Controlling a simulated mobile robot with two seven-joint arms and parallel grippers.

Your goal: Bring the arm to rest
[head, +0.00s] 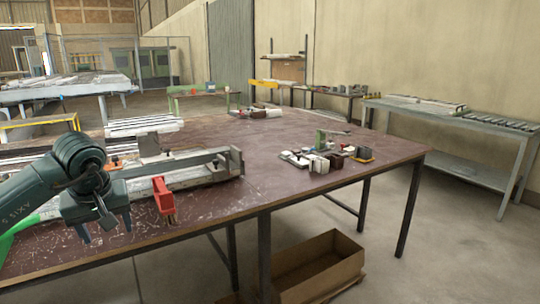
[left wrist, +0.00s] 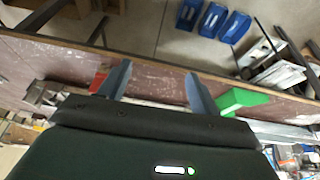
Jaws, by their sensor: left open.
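My left arm (head: 50,178) comes in from the left, dark green-grey and bent over the near left part of the brown workbench (head: 270,195). Its gripper (head: 106,233) points down near the bench's front edge. It is open, and the two fingers are apart with nothing seen between them. In the left wrist view the spread fingers (left wrist: 158,72) show against the bench top and its edge. A red clamp piece (head: 163,196) stands just right of the gripper, apart from it, in front of a long grey profile fixture (head: 190,172). My right gripper is not in view.
Small parts and a green-handled clamp (head: 320,138) lie on the bench's right half. A cardboard box (head: 320,268) is on the floor below. A grey side table (head: 450,115) stands at the right wall. The bench's front middle is clear. Blue bins (left wrist: 212,20) show in the wrist view.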

